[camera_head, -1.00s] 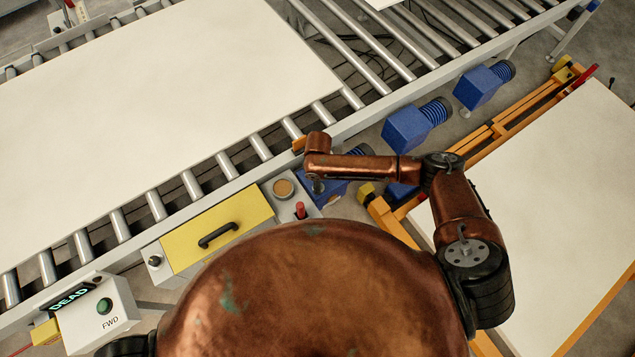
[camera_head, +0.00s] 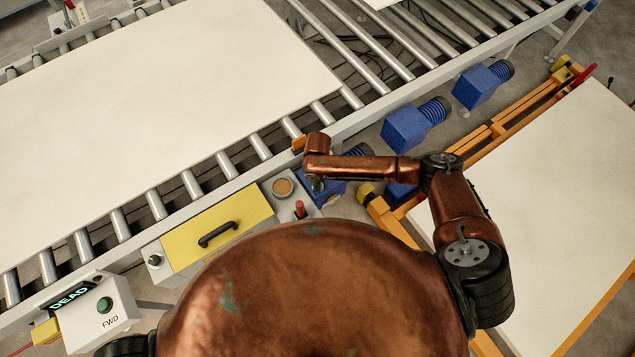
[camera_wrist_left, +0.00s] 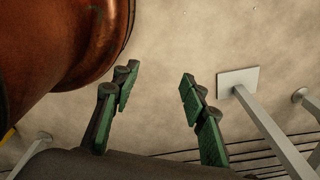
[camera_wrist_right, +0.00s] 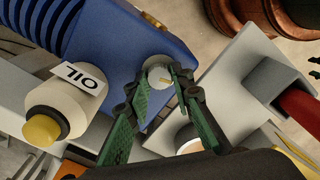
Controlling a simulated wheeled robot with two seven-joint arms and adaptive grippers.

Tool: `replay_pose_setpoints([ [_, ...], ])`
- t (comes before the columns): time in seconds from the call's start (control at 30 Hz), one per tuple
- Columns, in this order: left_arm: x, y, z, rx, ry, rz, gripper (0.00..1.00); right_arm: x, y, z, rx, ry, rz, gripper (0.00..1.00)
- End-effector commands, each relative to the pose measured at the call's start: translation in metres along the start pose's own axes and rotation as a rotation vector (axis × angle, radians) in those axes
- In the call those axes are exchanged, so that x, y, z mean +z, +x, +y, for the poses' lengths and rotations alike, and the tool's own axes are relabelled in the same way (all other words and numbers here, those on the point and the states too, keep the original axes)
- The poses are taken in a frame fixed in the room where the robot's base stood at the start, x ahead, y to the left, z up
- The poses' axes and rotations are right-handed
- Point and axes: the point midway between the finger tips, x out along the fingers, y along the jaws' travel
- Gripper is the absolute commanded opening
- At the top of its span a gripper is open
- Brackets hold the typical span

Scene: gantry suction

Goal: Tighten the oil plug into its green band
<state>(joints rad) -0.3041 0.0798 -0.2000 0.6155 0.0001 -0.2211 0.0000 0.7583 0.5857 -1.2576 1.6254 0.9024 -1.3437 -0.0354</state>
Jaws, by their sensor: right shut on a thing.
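The oil plug (camera_wrist_right: 154,68) is a small pale grey round piece with a yellow mark, set at the end of a blue motor housing (camera_wrist_right: 115,35). My right gripper (camera_wrist_right: 158,84) is shut on the plug, with one green-padded finger on each side. In the head view the right gripper (camera_head: 316,184) is small and mostly hidden under its wrist. I cannot make out a green band on the plug's seat; the fingers hide part of it. My left gripper (camera_wrist_left: 158,86) is open and empty above the floor.
An oil bottle (camera_wrist_right: 60,105) with a yellow cap stands beside the motor. A red handle (camera_wrist_right: 300,108) on a grey bracket is close on the other side. The roller conveyor (camera_head: 190,184), yellow drawer (camera_head: 222,226) and orange-framed lift table (camera_head: 545,210) surround the arm.

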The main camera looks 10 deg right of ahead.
Motion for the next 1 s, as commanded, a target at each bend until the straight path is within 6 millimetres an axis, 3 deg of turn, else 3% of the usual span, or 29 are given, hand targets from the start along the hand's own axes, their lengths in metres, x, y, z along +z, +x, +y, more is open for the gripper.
replay_pose_setpoints([
  [0.27, -0.015, -0.011, -0.001, -0.001, 0.002, 0.02, 0.4, 0.001, -0.001, -0.002, -0.003, 0.058, -0.001, 0.0],
  [0.7, -0.016, -0.052, -0.003, -0.001, 0.001, 0.017, 0.4, 0.0, -0.002, -0.002, -0.006, 0.352, -0.001, 0.0],
  [1.0, -0.016, -0.068, -0.003, -0.001, 0.001, 0.016, 0.4, 0.0, 0.0, -0.002, -0.005, 0.507, -0.001, 0.0],
])
